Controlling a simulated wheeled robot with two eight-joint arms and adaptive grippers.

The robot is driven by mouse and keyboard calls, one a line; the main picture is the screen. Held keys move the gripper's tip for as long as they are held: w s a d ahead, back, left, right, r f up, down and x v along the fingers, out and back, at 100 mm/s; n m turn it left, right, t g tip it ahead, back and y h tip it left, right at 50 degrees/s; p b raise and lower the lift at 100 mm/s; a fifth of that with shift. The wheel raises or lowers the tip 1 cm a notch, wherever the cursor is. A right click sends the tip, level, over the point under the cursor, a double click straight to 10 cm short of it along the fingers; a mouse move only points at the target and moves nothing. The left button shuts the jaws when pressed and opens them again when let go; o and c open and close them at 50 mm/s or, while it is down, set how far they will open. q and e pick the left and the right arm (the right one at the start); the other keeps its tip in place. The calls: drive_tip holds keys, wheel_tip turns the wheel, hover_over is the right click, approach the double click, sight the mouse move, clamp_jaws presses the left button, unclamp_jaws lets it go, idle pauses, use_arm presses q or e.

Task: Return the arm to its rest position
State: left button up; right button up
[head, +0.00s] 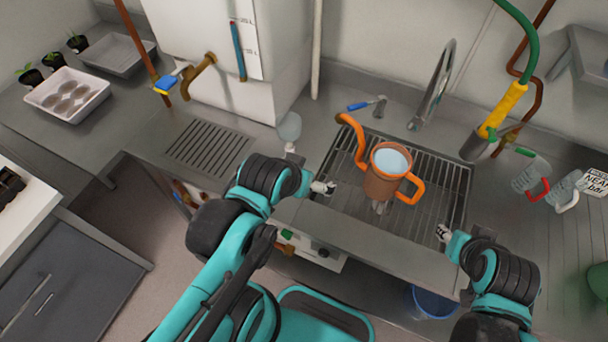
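My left arm reaches in from the left, and its gripper (323,188) is over the left front part of the sink grate, apart from the brown can. My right gripper (443,233) is at the right front edge of the sink, also apart from the can. Both grippers look empty, but their fingers are too small to tell open from shut. The brown watering can (380,186) with an orange spout and handle stands upright on the sink grate (446,195). Pale blue water shows in its top.
A curved metal faucet (436,85) stands behind the sink. A yellow-handled green hose (503,108) is at the right, with clear jugs (531,176) below. A white tank (208,35) stands at the back left. A blue bucket (432,303) is under the counter.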

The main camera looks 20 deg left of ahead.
drive_tip(key=shift+w, duration=0.1)
drive_tip(key=shift+f+b, duration=1.15)
drive_tip(key=shift+f, duration=0.05)
